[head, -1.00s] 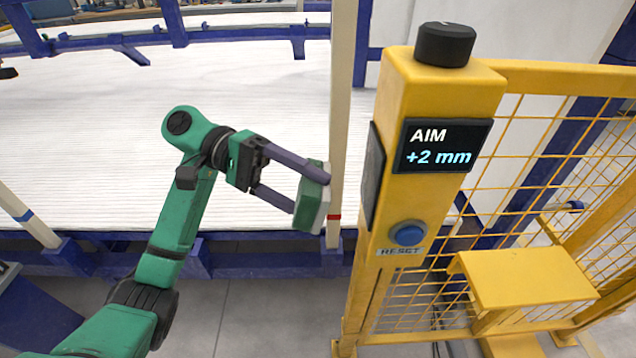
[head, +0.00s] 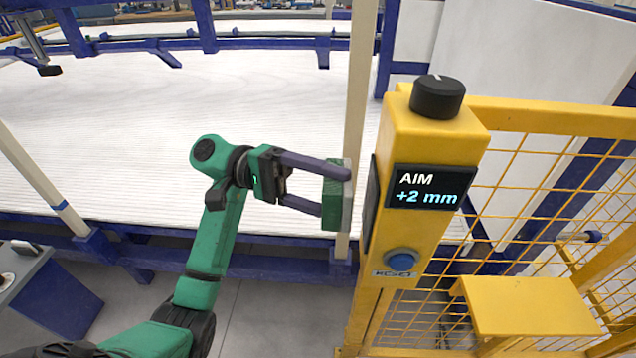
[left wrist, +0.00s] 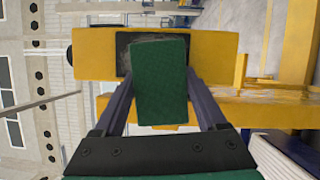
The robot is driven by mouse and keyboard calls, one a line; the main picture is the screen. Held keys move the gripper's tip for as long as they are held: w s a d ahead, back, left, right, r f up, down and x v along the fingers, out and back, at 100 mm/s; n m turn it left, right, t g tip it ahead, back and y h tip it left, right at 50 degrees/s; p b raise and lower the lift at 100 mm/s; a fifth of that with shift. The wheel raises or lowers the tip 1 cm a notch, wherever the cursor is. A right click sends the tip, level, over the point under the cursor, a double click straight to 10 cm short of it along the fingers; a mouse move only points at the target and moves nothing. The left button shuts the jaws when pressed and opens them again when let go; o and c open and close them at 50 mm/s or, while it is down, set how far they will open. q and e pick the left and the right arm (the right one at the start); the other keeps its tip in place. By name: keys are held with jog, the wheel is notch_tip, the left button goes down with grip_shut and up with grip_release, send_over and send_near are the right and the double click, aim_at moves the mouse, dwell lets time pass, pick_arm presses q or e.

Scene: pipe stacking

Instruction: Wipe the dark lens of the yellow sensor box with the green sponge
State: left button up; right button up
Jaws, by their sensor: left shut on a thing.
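The yellow sensor box (head: 405,155) stands right of centre in the head view. Its dark lens (head: 371,207) is on its left face, seen nearly edge-on; in the left wrist view the lens (left wrist: 123,48) shows around the sponge, with a greyish smear near the sponge's top edge. My left gripper (head: 337,193) is shut on the green sponge (head: 332,205), which has a pale layer on the lens side. The sponge is just left of the lens, with a narrow gap in the head view. In the left wrist view the sponge (left wrist: 162,85) hides much of the lens. My right gripper is out of view.
The box has a black knob (head: 437,97) on top, a display (head: 431,187) reading "AIM +2 mm" and a blue RESET button (head: 402,261). A yellow mesh fence (head: 535,180) extends right. A pale post (head: 359,90) stands behind the sponge.

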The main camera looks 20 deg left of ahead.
pick_arm(q)
jog(key=shift+d, duration=0.1)
dwell(0.4)
jog(key=shift+w+d+b, duration=0.25)
jog(key=shift+d+b, duration=0.55)
jog(key=shift+b, duration=0.1)
jog(key=shift+f, duration=0.1)
